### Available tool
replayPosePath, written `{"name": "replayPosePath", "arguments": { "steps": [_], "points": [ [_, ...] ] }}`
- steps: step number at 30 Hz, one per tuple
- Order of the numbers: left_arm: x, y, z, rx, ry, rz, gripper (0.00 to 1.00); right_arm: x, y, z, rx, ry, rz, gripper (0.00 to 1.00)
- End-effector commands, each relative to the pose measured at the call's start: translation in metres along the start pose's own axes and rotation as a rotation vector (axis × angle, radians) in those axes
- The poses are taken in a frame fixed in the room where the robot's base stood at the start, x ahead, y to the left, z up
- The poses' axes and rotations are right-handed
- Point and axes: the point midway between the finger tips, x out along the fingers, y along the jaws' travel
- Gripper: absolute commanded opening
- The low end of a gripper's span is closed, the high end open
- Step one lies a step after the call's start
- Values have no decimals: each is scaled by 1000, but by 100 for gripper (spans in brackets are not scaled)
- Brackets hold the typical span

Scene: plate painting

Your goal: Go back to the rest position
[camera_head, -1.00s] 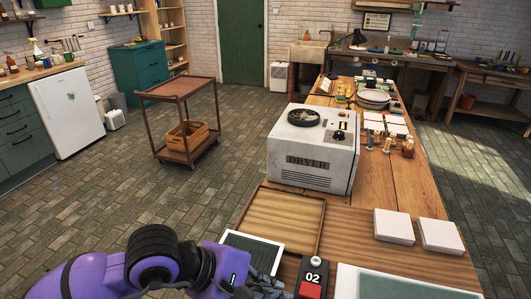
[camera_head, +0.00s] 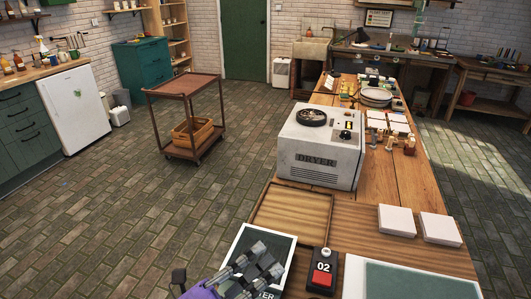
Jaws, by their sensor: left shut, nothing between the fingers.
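My left gripper (camera_head: 262,258) shows at the bottom of the head view, with grey jointed fingers and a bit of purple wrist. It is shut and empty. It appears over a dark panel with a white border (camera_head: 262,240) on the near part of the wooden table (camera_head: 405,185) and hides part of the panel's lettering. Whether it touches the panel cannot be told. My right gripper is not in view.
Right of the gripper stands a small black box marked 02 with a red button (camera_head: 322,272). A wooden tray (camera_head: 292,215), a white dryer (camera_head: 318,145), white blocks (camera_head: 397,220) and a green-topped board (camera_head: 420,280) are on the table. A brown cart (camera_head: 187,85) stands on the open floor left.

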Motion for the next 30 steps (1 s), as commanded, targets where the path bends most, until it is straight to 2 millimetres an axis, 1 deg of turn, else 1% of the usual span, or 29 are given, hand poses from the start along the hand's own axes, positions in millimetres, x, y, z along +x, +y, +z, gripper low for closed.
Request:
{"name": "replayPosePath", "arguments": {
  "steps": [1, 2, 3, 5, 6, 8, 9, 10, 11, 12, 14, 15, 18, 21, 24, 30],
  "points": [
    [-22, 18, 21, -214, -165, 47, 0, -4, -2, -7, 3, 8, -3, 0],
    [-38, 33, 30, -339, -258, 74, 0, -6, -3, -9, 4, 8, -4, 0],
    [-59, 54, 39, -490, -374, 104, 0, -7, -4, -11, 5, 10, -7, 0],
    [-94, 84, 44, -694, -534, 145, 0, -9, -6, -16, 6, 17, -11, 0],
    [-117, 104, 43, -819, -635, 170, 0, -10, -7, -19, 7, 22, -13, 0],
    [-154, 132, 35, -994, -783, 202, 0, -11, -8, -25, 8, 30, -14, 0],
    [-178, 149, 26, -1105, -877, 221, 0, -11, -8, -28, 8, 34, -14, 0],
    [-196, 161, 17, -1185, -947, 234, 0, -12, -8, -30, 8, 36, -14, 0],
    [-213, 171, 7, -1261, -1013, 245, 0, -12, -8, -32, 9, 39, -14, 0],
    [-235, 183, -7, -1354, -1096, 257, 0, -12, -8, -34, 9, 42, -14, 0],
    [-263, 198, -29, -1480, -1210, 271, 0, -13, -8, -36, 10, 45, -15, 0],
    [-278, 205, -44, -1553, -1275, 277, 0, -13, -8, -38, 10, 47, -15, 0],
    [-308, 217, -76, -1694, -1404, 288, 0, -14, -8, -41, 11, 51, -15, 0],
    [-325, 222, -96, -1775, -1480, 292, 0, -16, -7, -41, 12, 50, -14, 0],
    [-331, 224, -105, -1809, -1510, 294, 0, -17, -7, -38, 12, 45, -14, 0],
    [-332, 225, -106, -1811, -1513, 295, 0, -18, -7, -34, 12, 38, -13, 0]
  ]
}}
